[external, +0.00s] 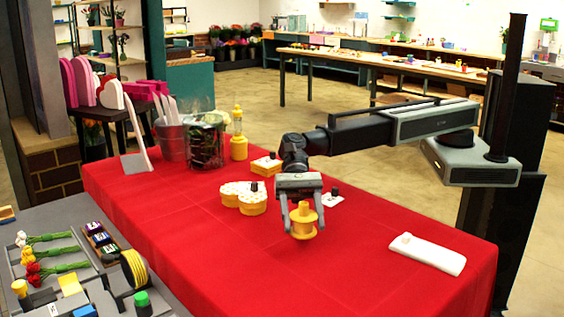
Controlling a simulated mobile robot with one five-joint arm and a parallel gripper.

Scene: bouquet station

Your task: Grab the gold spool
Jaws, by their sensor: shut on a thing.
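The gold spool (304,228) is yellow-gold with a wider flange at its bottom. It hangs between the two grey fingers of my gripper (303,217), above the red-covered table (400,213). My gripper points down and is shut on the spool. The spool's upper end is partly hidden by the gripper. I cannot tell exactly how far the spool's bottom is from the cloth.
A white folded cloth (428,254) lies at right. The front of the red table is clear.

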